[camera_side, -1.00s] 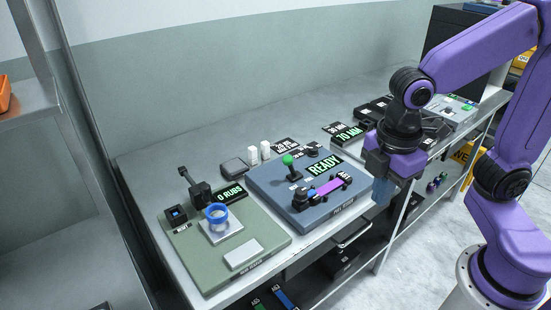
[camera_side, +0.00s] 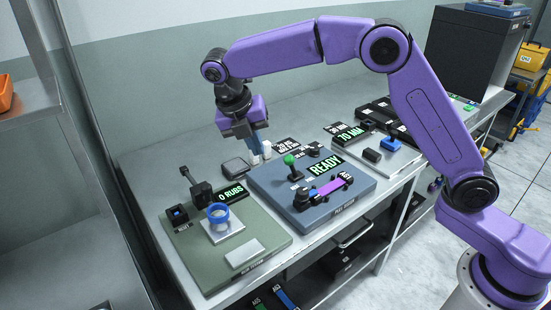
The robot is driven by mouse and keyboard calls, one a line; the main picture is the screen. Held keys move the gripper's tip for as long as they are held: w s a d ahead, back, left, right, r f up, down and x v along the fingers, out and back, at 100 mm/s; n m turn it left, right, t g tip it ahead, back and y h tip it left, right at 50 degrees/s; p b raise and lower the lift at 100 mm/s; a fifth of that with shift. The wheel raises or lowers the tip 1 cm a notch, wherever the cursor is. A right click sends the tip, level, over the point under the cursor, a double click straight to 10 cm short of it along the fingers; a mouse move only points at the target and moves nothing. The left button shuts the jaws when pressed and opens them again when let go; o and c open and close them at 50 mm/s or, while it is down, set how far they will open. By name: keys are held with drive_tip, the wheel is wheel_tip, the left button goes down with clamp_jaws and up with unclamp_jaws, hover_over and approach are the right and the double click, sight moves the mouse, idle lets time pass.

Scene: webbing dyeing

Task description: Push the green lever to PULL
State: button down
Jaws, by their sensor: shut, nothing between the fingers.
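The green lever (camera_side: 290,160) has a round green knob on a dark stem. It stands on the blue-grey panel (camera_side: 340,204), left of the READY display (camera_side: 325,166). Small labels lie by its base, too small to read surely. My gripper (camera_side: 259,152) is shut and empty.
A green panel (camera_side: 265,262) with a blue ring (camera_side: 218,212) and a black lever (camera_side: 187,174) stands at the left. A grey panel with a 70 MM display (camera_side: 350,134) is at the right.

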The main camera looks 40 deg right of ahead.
drive_tip(key=w+f+n+h, duration=0.1)
drive_tip(key=w+f+n, duration=0.1)
drive_tip(key=w+n, duration=0.2)
drive_tip(key=shift+w+d+f+g, duration=0.3)
drive_tip(key=shift+w+d+g, duration=0.15)
drive_tip(key=shift+w, duration=0.75)
approach(291, 168)
drive_tip(key=f, duration=0.1)
drive_tip(key=a+f, duration=0.1)
drive_tip(key=f, duration=0.2)
drive_tip(key=shift+w+a+f, duration=0.35)
drive_tip(key=shift+a+f, duration=0.05)
drive_tip(key=shift+s+d+r, duration=0.15)
drive_tip(key=shift+d, duration=0.65)
drive_tip(key=shift+d, duration=0.1)
